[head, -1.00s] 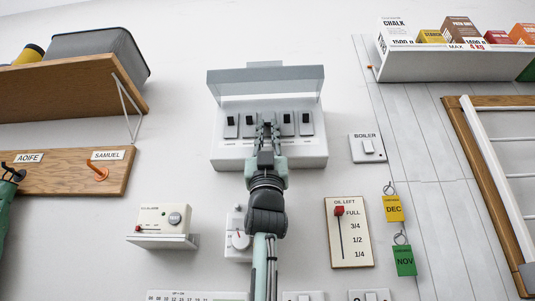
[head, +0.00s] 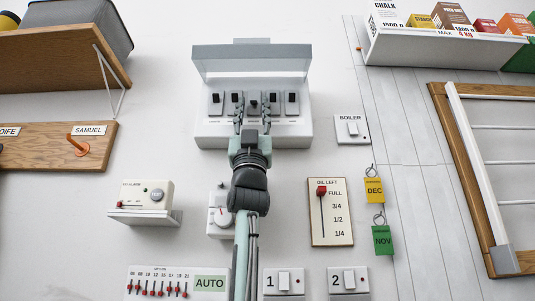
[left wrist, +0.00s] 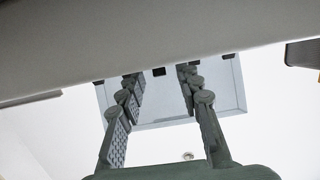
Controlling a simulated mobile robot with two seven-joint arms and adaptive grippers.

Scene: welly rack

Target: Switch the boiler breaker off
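The grey breaker box (head: 210,134) is on the wall at upper centre, its clear cover (head: 252,66) raised. It holds a row of several breakers with dark toggles; their labels are too small to read. My left gripper (head: 253,112) is open in front of the box, its fingers on either side of the middle breaker (head: 253,101). I cannot tell whether they touch it. In the left wrist view the open fingers (left wrist: 160,85) stand apart before the panel (left wrist: 232,88), with a dark toggle (left wrist: 159,71) between them. My right gripper is not in view.
A separate switch marked BOILER (head: 352,129) is right of the box. Below are an alarm on a small shelf (head: 145,216), a dial (head: 220,217) partly behind my arm and an oil gauge (head: 330,212). A loaded shelf (head: 450,50) is at upper right.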

